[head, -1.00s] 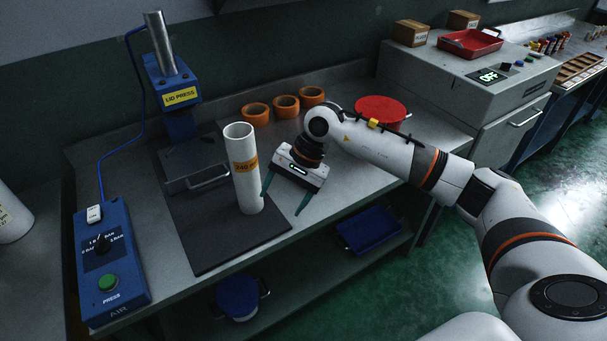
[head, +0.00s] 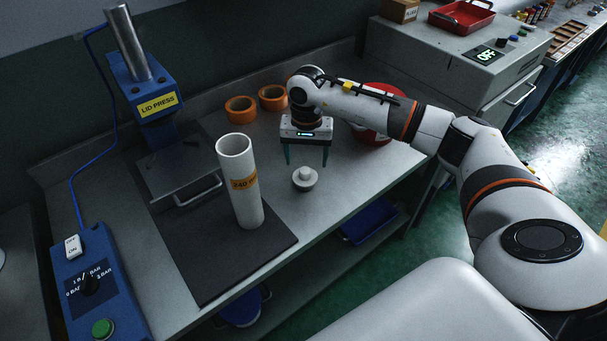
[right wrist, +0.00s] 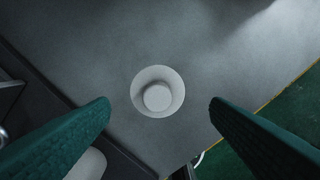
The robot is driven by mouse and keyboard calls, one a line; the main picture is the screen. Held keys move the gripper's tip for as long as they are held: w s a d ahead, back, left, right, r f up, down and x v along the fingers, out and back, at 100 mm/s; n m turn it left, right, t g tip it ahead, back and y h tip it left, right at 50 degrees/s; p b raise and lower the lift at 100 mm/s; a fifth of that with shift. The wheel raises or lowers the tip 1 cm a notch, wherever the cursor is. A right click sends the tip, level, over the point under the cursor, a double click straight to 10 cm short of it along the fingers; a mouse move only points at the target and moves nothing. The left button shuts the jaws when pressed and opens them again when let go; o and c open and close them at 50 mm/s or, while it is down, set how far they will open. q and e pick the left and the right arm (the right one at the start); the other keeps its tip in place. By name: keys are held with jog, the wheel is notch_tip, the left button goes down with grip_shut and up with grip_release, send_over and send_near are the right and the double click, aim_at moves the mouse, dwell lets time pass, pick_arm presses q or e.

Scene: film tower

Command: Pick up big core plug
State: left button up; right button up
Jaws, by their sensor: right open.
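The big core plug (head: 305,178) is a pale round disc with a smaller knob on top. It stands upright on the grey bench, to the right of the white tube. It also shows in the right wrist view (right wrist: 157,92), seen from above, between and beyond the two fingers. My right gripper (head: 307,165) hangs above and slightly behind the plug, its green fingers spread and pointing down. Nothing is between them; they do not touch the plug. In the right wrist view the open fingers (right wrist: 160,108) lie either side of it. My left gripper is not in view.
Orange rings (head: 241,110) and a red round object (head: 372,135) lie at the back. The bench edge is close in front.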

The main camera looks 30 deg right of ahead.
aim_at(305, 170)
jog(key=shift+f, duration=0.95)
notch_tip(305, 170, down, 5)
jog(key=shift+a+p, duration=0.15)
jog(key=shift+p, duration=0.8)
jog(key=shift+w+f, duration=0.1)
jog(key=shift+f, duration=0.15)
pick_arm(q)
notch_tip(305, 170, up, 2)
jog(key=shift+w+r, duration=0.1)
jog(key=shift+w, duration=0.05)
pick_arm(e)
jog(key=c, duration=0.8)
